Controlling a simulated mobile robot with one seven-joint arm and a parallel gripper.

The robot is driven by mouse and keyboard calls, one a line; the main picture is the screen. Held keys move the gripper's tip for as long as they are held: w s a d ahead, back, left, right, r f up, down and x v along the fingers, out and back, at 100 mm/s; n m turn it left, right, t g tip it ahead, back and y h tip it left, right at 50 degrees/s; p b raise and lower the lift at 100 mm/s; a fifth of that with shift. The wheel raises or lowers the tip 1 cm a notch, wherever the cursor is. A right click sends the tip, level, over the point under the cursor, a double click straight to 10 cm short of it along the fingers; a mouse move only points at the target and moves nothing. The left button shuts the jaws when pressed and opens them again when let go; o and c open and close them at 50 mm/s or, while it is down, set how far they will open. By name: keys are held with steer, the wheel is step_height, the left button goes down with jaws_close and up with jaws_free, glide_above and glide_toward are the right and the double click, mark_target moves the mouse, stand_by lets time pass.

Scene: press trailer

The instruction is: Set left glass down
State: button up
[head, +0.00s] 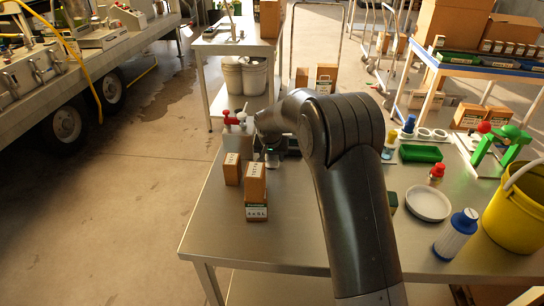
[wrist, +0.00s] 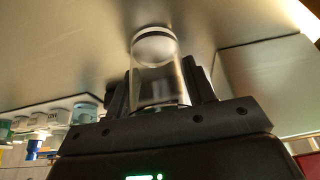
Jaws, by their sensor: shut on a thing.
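My gripper (wrist: 160,88) is shut on a clear glass (wrist: 155,62) in the wrist view, with one dark finger on each side of it. One end of the glass points at the grey metal tabletop (wrist: 60,50); I cannot tell whether it touches. In the head view my arm hides most of the gripper. A small part of the clear glass (head: 272,158) shows below the wrist, over the left part of the steel table (head: 290,220). No second glass can be made out clearly.
Small brown boxes (head: 255,185) and red-topped bottles (head: 235,130) stand close left of the gripper. To the right are a white plate (head: 428,204), a green tray (head: 421,153), a blue-capped bottle (head: 456,235) and a yellow bucket (head: 515,212). The front left tabletop is clear.

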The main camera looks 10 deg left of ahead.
steer(key=o, duration=1)
steer(key=shift+f, duration=0.1)
steer(key=shift+o, duration=0.2)
steer(key=v, duration=1.2)
steer(key=shift+r, duration=0.25)
steer(key=s+d+r, duration=1.1)
steer(key=s+d, duration=0.4)
steer(key=s, duration=0.2)
steer(key=s+d+f, duration=0.1)
steer(key=s+d, duration=0.3)
steer(key=s, duration=0.7)
steer(key=s+d+f+t, duration=0.1)
steer(key=s+d, duration=0.3)
steer(key=s, duration=0.7)
steer(key=shift+d+f, duration=0.2)
steer(key=shift+d, duration=0.05)
